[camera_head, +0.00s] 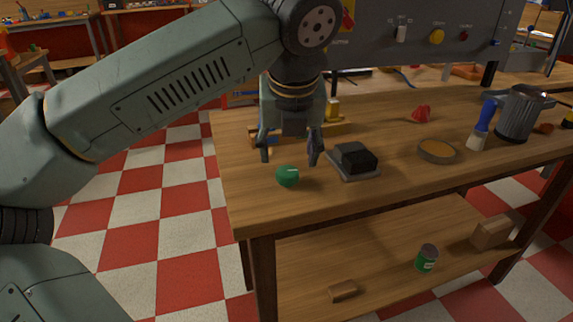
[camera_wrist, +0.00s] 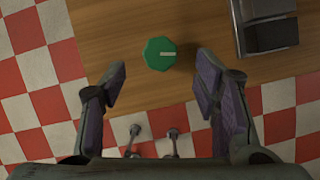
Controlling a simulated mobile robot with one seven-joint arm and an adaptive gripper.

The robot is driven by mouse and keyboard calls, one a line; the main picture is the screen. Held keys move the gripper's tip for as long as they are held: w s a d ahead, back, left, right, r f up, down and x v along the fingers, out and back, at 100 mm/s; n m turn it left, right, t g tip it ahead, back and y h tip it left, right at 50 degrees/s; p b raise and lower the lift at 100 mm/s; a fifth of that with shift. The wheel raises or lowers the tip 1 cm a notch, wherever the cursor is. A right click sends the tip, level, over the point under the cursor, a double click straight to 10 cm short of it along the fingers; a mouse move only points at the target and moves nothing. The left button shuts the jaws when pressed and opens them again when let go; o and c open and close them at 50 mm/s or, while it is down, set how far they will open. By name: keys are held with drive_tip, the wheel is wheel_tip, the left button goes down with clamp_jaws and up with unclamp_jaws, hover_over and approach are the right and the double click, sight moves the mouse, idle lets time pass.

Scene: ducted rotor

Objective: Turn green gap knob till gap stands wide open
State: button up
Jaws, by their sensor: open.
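The green gap knob (camera_head: 288,176) sits on the wooden bench top near its front left corner. In the wrist view the knob (camera_wrist: 160,54) is eight-sided, with a pale pointer line running from its middle toward the right. My gripper (camera_head: 288,160) is open and points down above the bench, close to the knob. In the wrist view the knob lies between and just beyond the two fingertips (camera_wrist: 160,75), with space on both sides. No finger appears to touch it. I cannot pick out the gap itself.
A black block on a grey plate (camera_head: 354,161) stands right of the knob; it also shows in the wrist view (camera_wrist: 268,30). A round tin (camera_head: 437,152), a brush (camera_head: 481,125) and a metal can (camera_head: 520,115) stand farther right. A grey control panel (camera_head: 420,35) rises behind.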

sight(288, 171)
drive_tip(key=shift+x, duration=2.8)
drive_tip(key=shift+c, duration=0.5)
drive_tip(key=c, duration=1)
